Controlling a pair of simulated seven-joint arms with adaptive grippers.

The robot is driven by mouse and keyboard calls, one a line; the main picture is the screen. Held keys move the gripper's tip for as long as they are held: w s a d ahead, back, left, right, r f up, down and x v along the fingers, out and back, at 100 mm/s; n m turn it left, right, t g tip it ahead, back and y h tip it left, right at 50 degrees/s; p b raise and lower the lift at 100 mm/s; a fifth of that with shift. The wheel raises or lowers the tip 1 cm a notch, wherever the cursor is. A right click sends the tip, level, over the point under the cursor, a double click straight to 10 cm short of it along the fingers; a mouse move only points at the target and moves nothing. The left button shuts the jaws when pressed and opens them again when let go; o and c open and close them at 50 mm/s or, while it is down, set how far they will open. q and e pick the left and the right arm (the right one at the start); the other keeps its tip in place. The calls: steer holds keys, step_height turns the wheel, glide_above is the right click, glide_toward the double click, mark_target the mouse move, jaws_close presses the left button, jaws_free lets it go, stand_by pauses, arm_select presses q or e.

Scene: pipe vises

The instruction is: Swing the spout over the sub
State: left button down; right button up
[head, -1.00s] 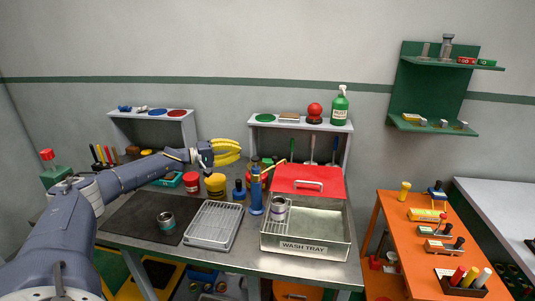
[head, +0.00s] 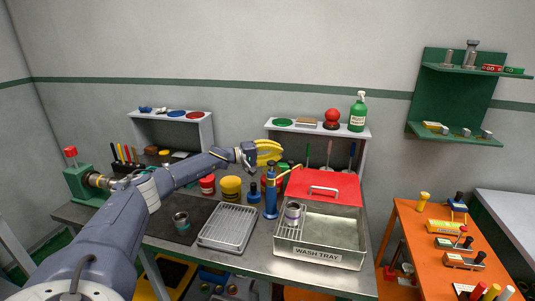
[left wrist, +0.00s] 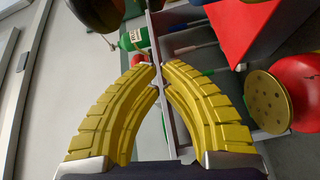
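A blue dispenser (head: 271,196) stands upright at the left edge of the wash tray. Its brass spout (head: 287,173) points up and right toward the red lid. A grey metal ring-shaped part, likely the sub (head: 292,213), sits in the left end of the tray, below and right of the spout. My left gripper (head: 279,150), with yellow fingers, is above the dispenser and apart from the spout. In the left wrist view its fingertips (left wrist: 160,67) nearly meet, with nothing between them. The spout is not clear in that view. My right gripper is out of view.
The wash tray (head: 318,254) has a red lid (head: 322,188) raised at its back. A wire rack (head: 227,227) and a second metal part (head: 181,221) on a dark mat lie left. A shelf (head: 345,134) with a green bottle (head: 357,113) stands behind.

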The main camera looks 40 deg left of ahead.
arm_select(q)
steer(key=shift+s+d+f, duration=0.1)
steer(key=shift+s+d, duration=0.15)
steer(key=shift+d, duration=0.35)
steer(key=shift+s+d+f, duration=0.1)
steer(key=shift+s+d, duration=0.2)
steer(key=shift+d, duration=0.25)
steer(key=shift+s+d+f, duration=0.1)
steer(key=shift+s+d, duration=0.15)
steer(key=shift+d, duration=0.35)
steer(key=shift+s, duration=0.1)
